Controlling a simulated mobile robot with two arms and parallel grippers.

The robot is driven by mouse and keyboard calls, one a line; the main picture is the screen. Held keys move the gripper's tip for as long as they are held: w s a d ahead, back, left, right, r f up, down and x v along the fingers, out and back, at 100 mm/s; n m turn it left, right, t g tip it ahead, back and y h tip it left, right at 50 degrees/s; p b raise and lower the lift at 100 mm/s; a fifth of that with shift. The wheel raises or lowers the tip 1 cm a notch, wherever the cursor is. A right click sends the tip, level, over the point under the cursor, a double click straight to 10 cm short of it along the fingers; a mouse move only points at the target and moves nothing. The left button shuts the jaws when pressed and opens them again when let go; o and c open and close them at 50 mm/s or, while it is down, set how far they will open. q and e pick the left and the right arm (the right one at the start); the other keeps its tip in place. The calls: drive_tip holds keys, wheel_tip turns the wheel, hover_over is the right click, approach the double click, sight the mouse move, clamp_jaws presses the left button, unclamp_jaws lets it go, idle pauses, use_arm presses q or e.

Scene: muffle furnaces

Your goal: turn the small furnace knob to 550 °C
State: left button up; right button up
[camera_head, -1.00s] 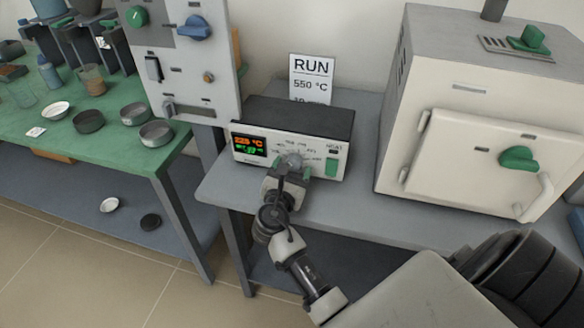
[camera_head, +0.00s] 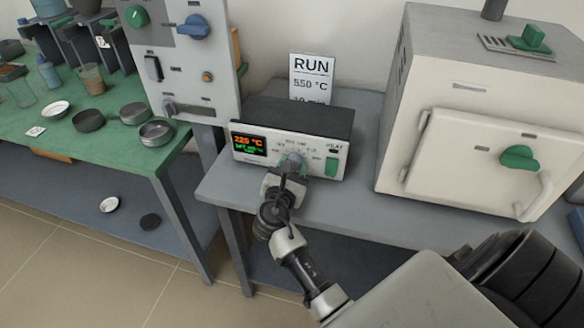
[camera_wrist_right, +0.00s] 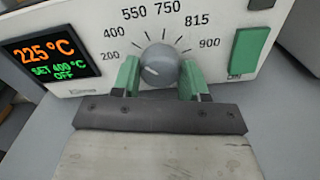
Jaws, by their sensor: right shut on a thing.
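The small furnace controller (camera_head: 290,137) is a white-fronted box with a dark top. Its round grey knob (camera_wrist_right: 160,66) sits below a scale marked 200, 400, 550, 750, 815 and 900. The display (camera_wrist_right: 50,58) reads 225 °C in orange and SET 400 °C, OFF in green. My right gripper (camera_wrist_right: 161,78) has its green fingers on both sides of the knob, shut on it; the knob also shows in the head view (camera_head: 294,160). I cannot tell exactly where the knob's pale mark points. My left gripper is out of view.
A sign (camera_head: 312,78) reading RUN 550 °C stands behind the controller. A green switch (camera_wrist_right: 249,52) is right of the knob. A large cream furnace (camera_head: 440,95) stands to the right, and a tall grey panel (camera_head: 180,105) to the left. The grey bench front (camera_head: 330,205) is clear.

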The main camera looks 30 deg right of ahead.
drive_tip(key=m+b, duration=0.1)
drive_tip(key=m, duration=0.3)
drive_tip(key=shift+m+b, duration=0.4)
drive_tip(key=shift+m, duration=0.4)
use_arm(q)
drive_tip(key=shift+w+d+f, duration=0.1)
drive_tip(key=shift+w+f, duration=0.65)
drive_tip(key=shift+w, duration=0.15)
use_arm(e)
drive_tip(key=o, duration=0.9)
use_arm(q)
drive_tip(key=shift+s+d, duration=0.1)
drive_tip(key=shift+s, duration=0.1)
